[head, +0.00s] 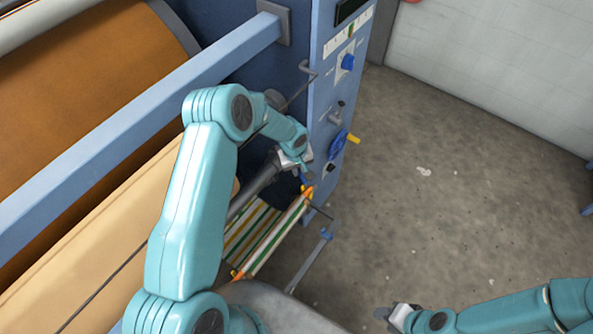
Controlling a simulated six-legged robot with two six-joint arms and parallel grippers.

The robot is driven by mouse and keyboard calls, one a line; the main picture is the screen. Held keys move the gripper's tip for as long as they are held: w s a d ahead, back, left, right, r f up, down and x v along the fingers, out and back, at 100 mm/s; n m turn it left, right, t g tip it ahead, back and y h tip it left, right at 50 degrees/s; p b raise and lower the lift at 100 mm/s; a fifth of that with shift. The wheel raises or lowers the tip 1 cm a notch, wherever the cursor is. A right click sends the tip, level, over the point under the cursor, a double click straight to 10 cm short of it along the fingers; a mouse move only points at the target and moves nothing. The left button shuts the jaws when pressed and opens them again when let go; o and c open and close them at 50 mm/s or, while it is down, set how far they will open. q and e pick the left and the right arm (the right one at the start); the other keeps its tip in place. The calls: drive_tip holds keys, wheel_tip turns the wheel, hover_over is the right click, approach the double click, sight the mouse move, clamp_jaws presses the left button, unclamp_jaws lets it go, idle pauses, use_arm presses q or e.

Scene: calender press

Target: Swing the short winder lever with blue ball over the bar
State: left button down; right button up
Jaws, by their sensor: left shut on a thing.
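My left gripper (305,174) is at the machine's lower right end, beside the control panel's lower edge. It is shut on a small part with a blue bit (303,181), which looks like the short winder lever's blue ball; the fingers and wrist hide most of it. The lever's arm cannot be told apart clearly. A dark grey round bar (252,189) runs down-left from just behind this gripper. My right gripper (385,313) is at the bottom, over the bare floor, far from the lever; its finger gap is too small to tell.
The blue side panel (325,110) carries a blue knob (347,62) and a blue handwheel (338,146) with a yellow handle. A blue rail (140,120) crosses before the brown roll (90,95). Striped fabric (262,235) lies below the gripper. The concrete floor (460,190) is clear on the right.

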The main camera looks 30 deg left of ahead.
use_arm(q)
drive_tip(key=shift+s+d+f+t+y+b, duration=0.15)
drive_tip(key=shift+d+y+b, duration=0.95)
drive_tip(key=shift+b, duration=3.65)
drive_tip(key=shift+w+d+f+t+y+b, duration=0.15)
drive_tip(key=shift+d+y+b, duration=0.95)
drive_tip(key=shift+b, duration=3.65)
drive_tip(key=shift+s+a+r+m+y+b, duration=0.15)
drive_tip(key=shift+r+m+y+b, duration=0.15)
drive_tip(key=shift+y+b, duration=0.35)
drive_tip(key=c, duration=1.1)
unclamp_jaws()
drive_tip(key=shift+r, duration=0.1)
drive_tip(key=p+v, duration=0.1)
drive_tip(key=v, duration=1.5)
drive_tip(key=shift+p, duration=0.4)
drive_tip(key=shift+r, duration=0.1)
